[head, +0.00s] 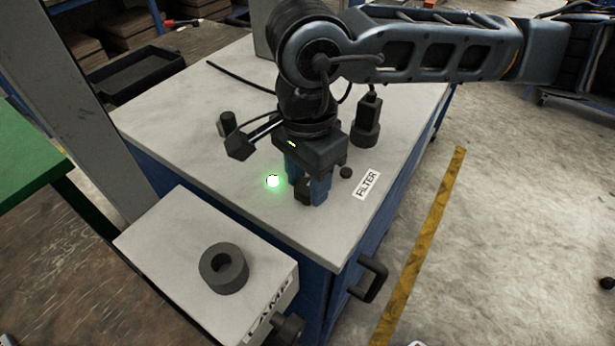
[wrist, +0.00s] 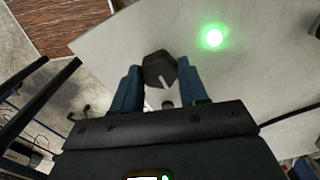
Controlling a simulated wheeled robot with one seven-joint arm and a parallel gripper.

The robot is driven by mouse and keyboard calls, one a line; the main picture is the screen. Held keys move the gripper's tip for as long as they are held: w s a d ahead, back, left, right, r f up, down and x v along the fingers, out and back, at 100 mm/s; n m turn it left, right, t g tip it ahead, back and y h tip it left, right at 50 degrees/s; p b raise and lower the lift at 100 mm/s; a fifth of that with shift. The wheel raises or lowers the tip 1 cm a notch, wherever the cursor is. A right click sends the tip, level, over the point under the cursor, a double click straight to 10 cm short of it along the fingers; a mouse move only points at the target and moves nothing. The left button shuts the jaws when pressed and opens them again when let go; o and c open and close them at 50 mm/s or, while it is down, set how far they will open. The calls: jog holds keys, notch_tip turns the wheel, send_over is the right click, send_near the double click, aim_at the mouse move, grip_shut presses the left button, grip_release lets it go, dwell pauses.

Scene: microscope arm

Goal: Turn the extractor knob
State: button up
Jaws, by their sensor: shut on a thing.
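A dark hexagonal knob (wrist: 158,68) with a white pointer line stands on the pale bench top. In the wrist view it sits between the two blue fingers of my gripper (wrist: 160,76), which is shut on it. In the head view my gripper (head: 306,187) points down at the bench top, and the knob (head: 303,190) shows only partly between the fingers. The white line slants down to the right in the wrist view. No label for this knob is readable. A green lit lamp (head: 273,181) glows beside the gripper and also shows in the wrist view (wrist: 213,37).
A FILTER label (head: 367,185) lies right of the gripper, near a small dark knob (head: 346,172). A dark stepped post (head: 367,122) stands behind it. A lower box (head: 180,240) marked LAMP carries a dark ring (head: 224,268). A black handle (head: 371,279) juts from the cabinet front.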

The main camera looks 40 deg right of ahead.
jog(key=shift+f+b, duration=0.15)
jog(key=shift+b, duration=0.2)
jog(key=n+b, duration=0.1)
jog(key=b, duration=0.1)
jog(key=n+b, duration=0.1)
jog(key=b, duration=0.2)
jog(key=shift+f, duration=0.3)
jog(key=n+b, duration=0.5)
jog(key=b, duration=0.4)
jog(key=shift+n, duration=0.3)
jog(key=n+b, duration=0.5)
jog(key=b, duration=0.1)
jog(key=shift+r, duration=0.2)
jog(key=shift+r+n+b, duration=0.2)
jog(key=shift+n+b, duration=1.2)
jog(key=shift+n, duration=1.1)
jog(key=o, duration=1.1)
jog(key=shift+r, duration=0.1)
